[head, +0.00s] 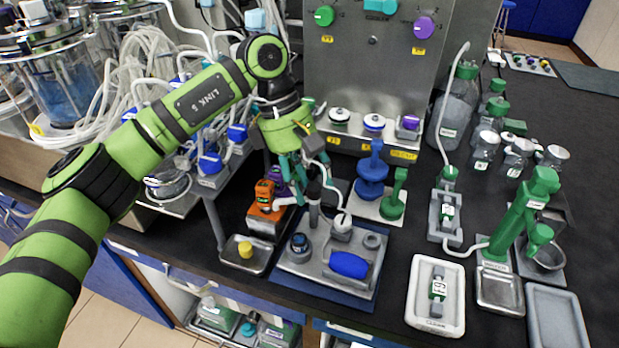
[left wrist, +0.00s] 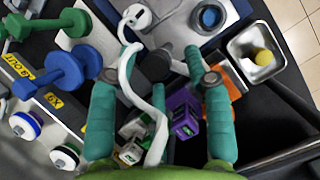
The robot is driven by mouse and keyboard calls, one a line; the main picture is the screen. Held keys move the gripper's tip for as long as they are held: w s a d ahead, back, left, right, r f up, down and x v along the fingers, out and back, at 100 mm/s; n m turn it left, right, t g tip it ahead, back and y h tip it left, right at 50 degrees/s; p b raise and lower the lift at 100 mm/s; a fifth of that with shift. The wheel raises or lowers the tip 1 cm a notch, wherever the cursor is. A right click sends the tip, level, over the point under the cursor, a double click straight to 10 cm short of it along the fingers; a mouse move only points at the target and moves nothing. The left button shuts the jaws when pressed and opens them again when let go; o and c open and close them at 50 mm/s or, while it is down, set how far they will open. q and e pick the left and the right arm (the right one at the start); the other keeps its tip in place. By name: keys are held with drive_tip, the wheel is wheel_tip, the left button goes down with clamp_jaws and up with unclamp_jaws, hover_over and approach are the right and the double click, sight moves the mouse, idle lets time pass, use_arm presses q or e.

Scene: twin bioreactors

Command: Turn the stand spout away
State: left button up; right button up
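A white curved spout tube (head: 323,172) shows by a slim grey stand post (head: 314,212) on the grey plate (head: 297,262); its end hangs over a white-topped bottle (head: 342,224). In the left wrist view, the white tube (left wrist: 127,72) runs past a dark round part (left wrist: 156,66) between the fingers. My left gripper (left wrist: 163,58) points down there, its teal fingers apart on both sides of that part. I cannot tell whether either finger touches it. The gripper partly hides the stand's top in the head view. My right gripper is out of view.
Orange (head: 266,195) and purple blocks stand just left of the gripper. A small tray with a yellow piece (head: 245,250) is at the front left. Blue (head: 372,170) and green (head: 394,200) valve-like pieces stand to the right. A green stand (head: 522,218) stands farther right.

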use_arm(q)
drive_tip(key=shift+w+r, duration=0.1)
drive_tip(key=v, duration=1.1)
drive_tip(key=shift+r, duration=0.4)
drive_tip(key=shift+a, duration=0.15)
